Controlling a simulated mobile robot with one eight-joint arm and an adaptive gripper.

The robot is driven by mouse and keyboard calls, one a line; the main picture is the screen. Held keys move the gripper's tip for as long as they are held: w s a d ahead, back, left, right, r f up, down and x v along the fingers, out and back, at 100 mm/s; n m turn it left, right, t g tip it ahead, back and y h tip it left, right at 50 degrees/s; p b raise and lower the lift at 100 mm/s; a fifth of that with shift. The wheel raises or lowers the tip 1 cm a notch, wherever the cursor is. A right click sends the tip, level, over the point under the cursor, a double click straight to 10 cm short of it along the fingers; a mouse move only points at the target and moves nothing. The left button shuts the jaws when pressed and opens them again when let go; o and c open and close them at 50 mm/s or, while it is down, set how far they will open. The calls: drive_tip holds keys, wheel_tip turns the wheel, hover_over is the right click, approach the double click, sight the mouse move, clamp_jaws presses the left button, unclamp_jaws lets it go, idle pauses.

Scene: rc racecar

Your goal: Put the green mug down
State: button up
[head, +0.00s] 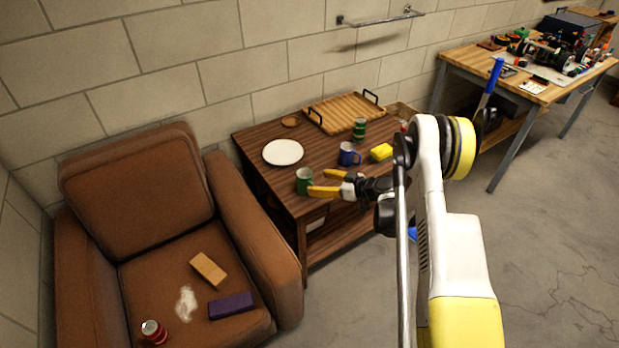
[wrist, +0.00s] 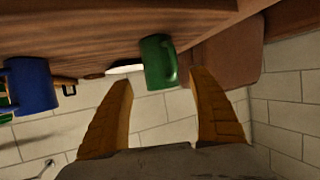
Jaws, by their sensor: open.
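The green mug (head: 304,181) stands upright on the dark wooden side table (head: 247,150), near its front left corner. In the wrist view, which is upside down, the green mug (wrist: 158,62) rests on the table top, beyond the fingertips and lined up with the gap between them. My gripper (head: 320,182) is open, with its yellow fingers pointing left toward the mug. In the wrist view the fingers of my gripper (wrist: 160,85) are spread wide with nothing between them. The mug looks apart from both fingers.
A brown armchair (head: 254,215) stands close on the left. Open floor lies at the right.

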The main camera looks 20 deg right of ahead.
drive_tip(key=p+v, duration=0.1)
drive_tip(key=v, duration=0.4)
drive_tip(key=s+a+r+m+g+h, duration=0.1)
drive_tip(key=s+a+r, duration=0.15)
drive_tip(key=r, duration=0.55)
drive_tip(key=s+a+r+m+g+h, duration=0.1)
drive_tip(key=s+a+r+m+h, duration=0.15)
drive_tip(key=r, duration=0.45)
drive_tip(key=s+a+r+m+g, duration=0.15)
drive_tip(key=s+r, duration=0.25)
drive_tip(key=r, duration=0.4)
drive_tip(key=s+r+m+h, duration=0.1)
drive_tip(key=s+r+h, duration=0.1)
drive_tip(key=s, duration=1)
drive_tip(key=s+a+r+m+h, duration=0.1)
drive_tip(key=s+r+m+h, duration=0.1)
drive_tip(key=s, duration=1.1)
wheel_tip(320, 180, up, 2)
drive_tip(key=shift+a+r+h, duration=0.1)
drive_tip(key=shift+a+h, duration=0.1)
drive_tip(key=shift+h, duration=0.35)
drive_tip(key=shift+t, duration=0.25)
